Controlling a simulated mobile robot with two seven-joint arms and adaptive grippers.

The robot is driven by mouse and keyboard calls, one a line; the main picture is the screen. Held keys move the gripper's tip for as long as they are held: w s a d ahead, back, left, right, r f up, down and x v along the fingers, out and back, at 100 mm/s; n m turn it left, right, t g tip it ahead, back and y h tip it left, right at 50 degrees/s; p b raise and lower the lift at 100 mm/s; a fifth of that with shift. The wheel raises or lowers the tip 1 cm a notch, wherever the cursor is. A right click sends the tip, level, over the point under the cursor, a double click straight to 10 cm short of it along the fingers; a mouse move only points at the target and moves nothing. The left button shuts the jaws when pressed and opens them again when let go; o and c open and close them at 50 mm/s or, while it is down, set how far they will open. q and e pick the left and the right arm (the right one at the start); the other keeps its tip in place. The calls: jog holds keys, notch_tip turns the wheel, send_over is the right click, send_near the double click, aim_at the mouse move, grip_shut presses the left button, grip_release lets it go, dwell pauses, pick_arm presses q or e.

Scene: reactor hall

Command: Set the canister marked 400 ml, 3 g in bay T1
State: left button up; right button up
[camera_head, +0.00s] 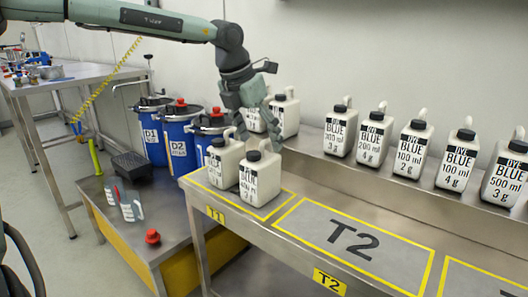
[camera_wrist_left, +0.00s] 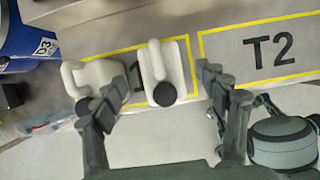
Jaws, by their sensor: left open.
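Two white canisters with black caps stand upright in bay T1 (camera_head: 283,205), on the yellow-framed plate. The right one (camera_head: 260,178) has a label that seems to read 400 ml; its gram figure is too small to be sure of. The left one (camera_head: 225,163) stands close beside it, its label unclear. My left gripper (camera_head: 243,122) is open, pointing down just above and behind these two. In the left wrist view, my left gripper (camera_wrist_left: 158,98) has one canister (camera_wrist_left: 150,62) between its spread fingers, and the other canister (camera_wrist_left: 97,73) by the left finger. My right gripper is not seen.
More white canisters (camera_head: 408,150) line the back ledge, two of them partly behind my gripper. Bay T2 (camera_head: 352,238) is empty. Blue drums (camera_head: 178,138) stand left of the bench. A red cap (camera_head: 152,237) lies on the low platform.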

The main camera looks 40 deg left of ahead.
pick_arm(q)
jog(key=v, duration=0.5)
jog(key=shift+s+r, duration=0.2)
jog(key=shift+r, duration=0.3)
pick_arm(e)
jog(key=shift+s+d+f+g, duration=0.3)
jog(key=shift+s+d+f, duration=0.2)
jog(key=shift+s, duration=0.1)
